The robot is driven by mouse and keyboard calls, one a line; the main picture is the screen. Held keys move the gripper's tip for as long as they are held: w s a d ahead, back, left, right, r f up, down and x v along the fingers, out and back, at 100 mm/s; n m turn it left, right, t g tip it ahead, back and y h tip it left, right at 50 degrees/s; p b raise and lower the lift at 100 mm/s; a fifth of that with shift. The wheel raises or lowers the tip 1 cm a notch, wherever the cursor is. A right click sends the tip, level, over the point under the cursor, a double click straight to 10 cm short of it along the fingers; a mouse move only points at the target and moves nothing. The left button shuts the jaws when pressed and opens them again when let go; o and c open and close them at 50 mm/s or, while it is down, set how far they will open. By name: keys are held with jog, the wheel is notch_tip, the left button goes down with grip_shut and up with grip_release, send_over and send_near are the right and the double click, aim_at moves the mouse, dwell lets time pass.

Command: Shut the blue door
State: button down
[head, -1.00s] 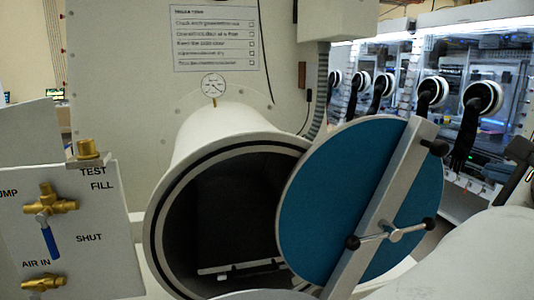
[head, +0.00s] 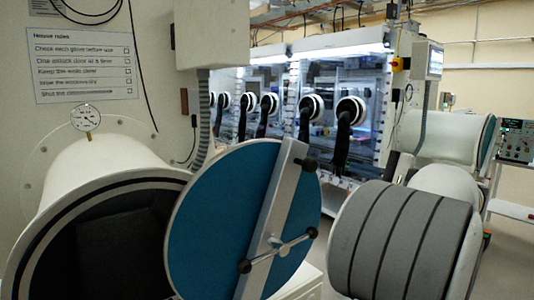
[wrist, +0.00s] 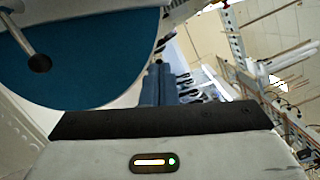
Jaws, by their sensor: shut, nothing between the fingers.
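The blue door (head: 215,215) is a round disc with a pale bar across its face and a crossed handle (head: 283,248) with black knobs. It stands open, beside and partly in front of the right edge of the round white chamber (head: 95,165), whose dark inside shows. The blue door also fills the upper left of the wrist view (wrist: 95,75), with one black knob in front of it. My gripper (wrist: 158,72) shows in the wrist view with its fingers together and empty, to the right of the door. The head view does not show its fingers.
A grey banded arm part of mine fills the lower right of the head view. A row of glove ports (head: 312,106) is behind the door. A white cylinder (head: 445,137) and an instrument cart (head: 515,142) stand at the far right. A gauge (head: 86,118) sits above the chamber.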

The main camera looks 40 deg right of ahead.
jog(key=w+a+r+p, duration=0.2)
jog(key=w+a, duration=0.3)
jog(key=w, duration=0.5)
jog(key=shift+a+y+p, duration=0.3)
jog(key=shift+p, duration=0.25)
jog(key=shift+r+n, duration=0.1)
jog(key=shift+n, duration=0.2)
